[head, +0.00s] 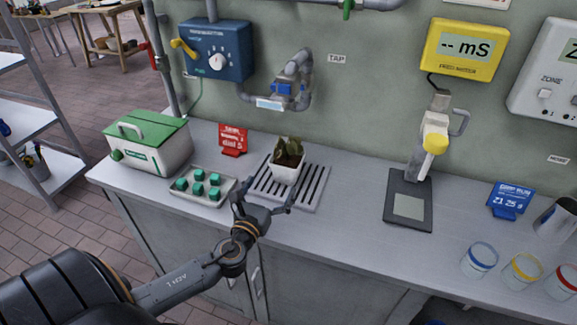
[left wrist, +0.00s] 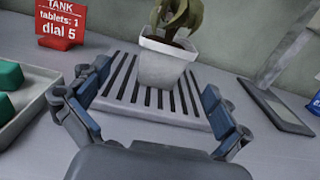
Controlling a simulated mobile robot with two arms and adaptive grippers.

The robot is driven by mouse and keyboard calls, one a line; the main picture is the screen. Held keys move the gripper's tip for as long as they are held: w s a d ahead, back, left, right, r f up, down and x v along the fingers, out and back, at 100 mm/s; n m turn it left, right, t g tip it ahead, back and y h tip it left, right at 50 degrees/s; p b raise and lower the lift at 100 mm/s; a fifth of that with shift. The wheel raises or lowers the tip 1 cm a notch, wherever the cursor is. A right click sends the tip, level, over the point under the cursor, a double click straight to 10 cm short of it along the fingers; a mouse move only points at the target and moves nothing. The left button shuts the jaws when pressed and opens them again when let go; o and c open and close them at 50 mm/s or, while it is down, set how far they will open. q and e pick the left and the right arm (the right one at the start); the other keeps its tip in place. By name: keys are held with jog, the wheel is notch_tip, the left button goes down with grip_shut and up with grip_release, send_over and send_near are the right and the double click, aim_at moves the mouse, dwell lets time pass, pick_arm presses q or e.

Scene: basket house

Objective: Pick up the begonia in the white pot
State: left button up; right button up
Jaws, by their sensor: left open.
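The begonia (head: 289,149) has dark green-brown leaves and stands upright in a white pot (head: 286,172). The pot sits on a slotted drain grate on the counter, below the tap. In the left wrist view the white pot (left wrist: 163,66) is ahead at the top middle, with the leaves of the begonia (left wrist: 178,16) partly cut off by the frame edge. My left gripper (head: 264,197) is open and empty, at the near side of the grate. Its fingers are spread wide and point at the pot, with a gap between them and it. My right gripper is not in view.
A tray of green blocks (head: 182,197) and a green-lidded box (head: 148,141) stand left of the grate (head: 312,188). A red sign (head: 233,139) stands behind. The tap (head: 297,77) hangs above.

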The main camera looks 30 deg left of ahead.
aim_at(287, 161)
pick_arm(q)
jog(key=x, duration=0.4)
jog(key=shift+w, duration=0.25)
jog(key=shift+w+f, duration=0.1)
jog(key=shift+w, duration=0.1)
jog(key=shift+w+a+p, duration=0.1)
jog(key=shift+w+p, duration=0.1)
jog(key=shift+p, duration=0.1)
jog(key=x, duration=0.3)
jog(key=p+x, duration=0.1)
jog(key=shift+w+d+r, duration=0.25)
jog(key=shift+w, duration=0.25)
jog(key=shift+s, duration=0.1)
jog(key=shift+c, duration=0.6)
jog(key=c, duration=1.1)
jog(key=shift+a, duration=0.1)
jog(key=shift+c, duration=0.9)
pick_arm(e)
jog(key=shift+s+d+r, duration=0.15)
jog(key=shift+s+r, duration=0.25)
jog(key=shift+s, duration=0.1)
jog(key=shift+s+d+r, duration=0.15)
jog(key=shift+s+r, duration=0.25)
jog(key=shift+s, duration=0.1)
